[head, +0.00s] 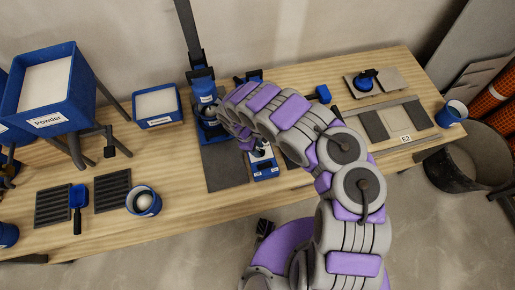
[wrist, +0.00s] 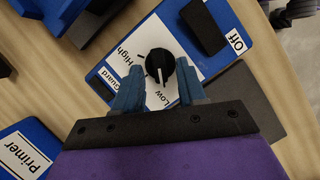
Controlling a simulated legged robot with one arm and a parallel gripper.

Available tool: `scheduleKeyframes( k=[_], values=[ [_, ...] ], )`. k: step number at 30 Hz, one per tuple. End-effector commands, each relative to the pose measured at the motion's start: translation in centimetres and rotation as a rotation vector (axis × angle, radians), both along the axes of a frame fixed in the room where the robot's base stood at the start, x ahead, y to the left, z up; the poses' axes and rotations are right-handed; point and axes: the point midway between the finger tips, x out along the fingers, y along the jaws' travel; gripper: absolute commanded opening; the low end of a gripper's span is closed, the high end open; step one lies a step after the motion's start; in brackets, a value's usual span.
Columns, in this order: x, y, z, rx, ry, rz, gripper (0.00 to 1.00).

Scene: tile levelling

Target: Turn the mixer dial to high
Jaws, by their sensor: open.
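The mixer dial (wrist: 161,63) is a round black knob with a white pointer line, on a white label plate (wrist: 150,35) with a blue edge. The plate reads High at upper left and Low just below the dial. The pointer faces down the picture, toward Low. My gripper (wrist: 159,75) is open, with its blue fingers on either side of the dial; I cannot tell whether they touch it. In the head view the mixer (head: 205,92) stands at the back, and the panel (head: 264,168) sits in front of it, with the dial hidden by my arm.
A black switch (wrist: 202,27) beside the dial has an Off label. A Primer container (wrist: 28,148) lies at lower left in the wrist view. In the head view, a Powder bin (head: 45,90) stands left and sample tiles (head: 405,122) lie right.

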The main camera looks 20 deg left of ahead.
Motion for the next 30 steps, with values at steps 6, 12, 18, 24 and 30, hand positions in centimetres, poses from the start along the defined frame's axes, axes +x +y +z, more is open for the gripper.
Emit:
scheduleKeyframes(
  k=[6, 12, 18, 24, 30],
  values=[
    [0.1, -0.47, 0.09, 0.006, -0.002, 0.001, 0.4],
    [0.06, -0.32, 0.04, 0.003, 0.0, 0.0, 0.26],
    [-0.01, -0.05, -0.09, -0.001, 0.001, 0.0, 0.07],
    [0.03, 0.09, -0.1, 0.003, 0.0, 0.001, 0.0],
    [0.04, 0.21, -0.11, 0.006, -0.001, -0.002, 0.0]
  ],
)
